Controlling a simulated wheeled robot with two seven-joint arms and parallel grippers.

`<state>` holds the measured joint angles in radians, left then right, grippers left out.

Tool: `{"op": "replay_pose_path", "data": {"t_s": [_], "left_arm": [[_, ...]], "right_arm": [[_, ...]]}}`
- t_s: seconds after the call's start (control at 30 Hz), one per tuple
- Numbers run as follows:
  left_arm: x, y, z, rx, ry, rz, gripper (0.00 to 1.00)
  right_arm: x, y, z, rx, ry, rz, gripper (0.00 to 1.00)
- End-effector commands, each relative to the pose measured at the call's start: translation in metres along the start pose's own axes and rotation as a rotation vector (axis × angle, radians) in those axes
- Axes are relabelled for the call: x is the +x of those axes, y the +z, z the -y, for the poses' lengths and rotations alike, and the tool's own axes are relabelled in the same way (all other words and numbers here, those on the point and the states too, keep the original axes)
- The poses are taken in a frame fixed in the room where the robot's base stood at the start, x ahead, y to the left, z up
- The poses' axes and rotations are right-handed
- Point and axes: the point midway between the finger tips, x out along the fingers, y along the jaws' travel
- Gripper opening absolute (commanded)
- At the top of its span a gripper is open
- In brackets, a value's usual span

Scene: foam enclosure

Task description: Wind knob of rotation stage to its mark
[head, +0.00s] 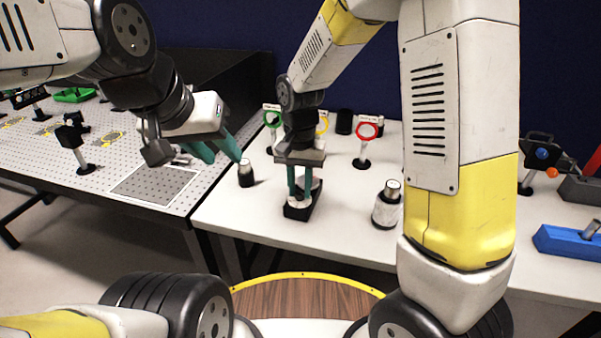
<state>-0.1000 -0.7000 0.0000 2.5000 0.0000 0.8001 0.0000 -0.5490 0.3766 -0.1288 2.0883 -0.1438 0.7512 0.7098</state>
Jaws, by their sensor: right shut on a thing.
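The rotation stage (298,213) has a black base and stands on the white table in the middle of the head view. My right gripper (301,194) points straight down over it, with its teal fingers shut on the pale knob on top. The fingers hide most of the knob, and its mark cannot be made out.
A black cylinder with a silver top (246,174) stands close to the left fingertips. A larger silver-topped bottle (386,206) stands right of the stage. Behind are ring holders in green (272,116) and red (367,130). The perforated bench (110,150) lies left.

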Motion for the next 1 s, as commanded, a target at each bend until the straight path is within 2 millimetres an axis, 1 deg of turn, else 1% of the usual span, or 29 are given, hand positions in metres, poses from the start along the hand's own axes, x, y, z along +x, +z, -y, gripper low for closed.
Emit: {"op": "replay_pose_path", "data": {"t_s": [0.23, 0.67, 0.7, 0.77, 0.8, 1.0], "left_arm": [[0.0000, 0.0000, 0.0000, 0.000, 0.000, 0.000, 0.36], [0.0000, 0.0000, 0.0000, 0.000, 0.000, 0.000, 0.36], [0.0000, 0.0000, 0.0000, 0.000, 0.000, 0.000, 0.36], [0.0000, 0.0000, 0.0000, 0.000, 0.000, 0.000, 0.36], [0.0000, 0.0000, 0.0000, 0.000, 0.000, 0.000, 0.36], [0.0000, 0.0000, 0.0000, 0.000, 0.000, 0.000, 0.36]], "right_arm": [[-0.0004, -0.0005, 0.0000, 0.060, -0.001, -0.001, 0.00], [-0.0004, -0.0006, -0.0001, 0.069, -0.001, -0.001, 0.00], [-0.0004, -0.0006, -0.0001, 0.068, -0.001, -0.001, 0.26], [-0.0004, -0.0006, -0.0001, 0.068, -0.001, -0.001, 0.38], [-0.0004, -0.0005, -0.0001, 0.068, 0.000, -0.001, 0.46], [-0.0002, -0.0003, -0.0002, 0.068, 0.000, 0.000, 0.46]]}}
